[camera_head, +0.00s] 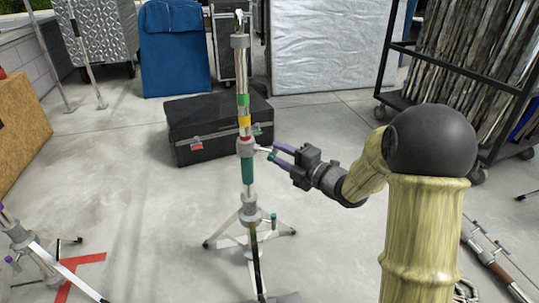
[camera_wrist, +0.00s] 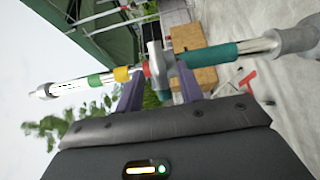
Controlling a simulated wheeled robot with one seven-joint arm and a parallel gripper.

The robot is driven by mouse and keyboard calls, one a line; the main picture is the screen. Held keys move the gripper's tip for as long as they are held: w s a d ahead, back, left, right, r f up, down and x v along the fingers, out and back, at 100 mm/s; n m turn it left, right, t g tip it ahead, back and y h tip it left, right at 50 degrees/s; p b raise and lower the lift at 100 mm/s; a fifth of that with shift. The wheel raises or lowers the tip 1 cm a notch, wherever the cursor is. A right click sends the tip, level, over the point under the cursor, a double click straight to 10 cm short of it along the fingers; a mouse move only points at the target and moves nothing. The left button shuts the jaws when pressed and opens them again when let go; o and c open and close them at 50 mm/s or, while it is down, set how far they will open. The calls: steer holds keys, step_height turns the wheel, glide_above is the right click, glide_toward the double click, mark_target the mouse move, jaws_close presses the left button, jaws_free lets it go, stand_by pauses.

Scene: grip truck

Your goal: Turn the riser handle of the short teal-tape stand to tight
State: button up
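The teal-tape stand (camera_head: 247,172) stands upright at the middle of the head view, with green, yellow and red bands above its teal band. It lies sideways across the wrist view, with its teal section (camera_wrist: 208,53) right of the grey collar (camera_wrist: 156,64). The riser handle (camera_head: 263,149) juts right from the collar towards my gripper. My gripper (camera_head: 279,156) has purple fingers, spread apart on either side of the handle area. In the wrist view the gap between the fingertips (camera_wrist: 160,88) faces the collar. I cannot tell whether the fingers touch the handle, which is partly hidden.
A black case (camera_head: 215,125) lies behind the stand. Another stand (camera_head: 28,240) is at the lower left, by red floor tape (camera_head: 78,270). A wheeled rack (camera_head: 450,70) is at the back right. A brown box (camera_head: 15,130) is at the left edge. Open concrete lies between.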

mark_target(277, 153)
steer(key=b+x, duration=0.1)
steer(key=x, duration=0.3)
steer(key=shift+w+a, duration=0.1)
steer(key=shift+a, duration=0.1)
jaws_close()
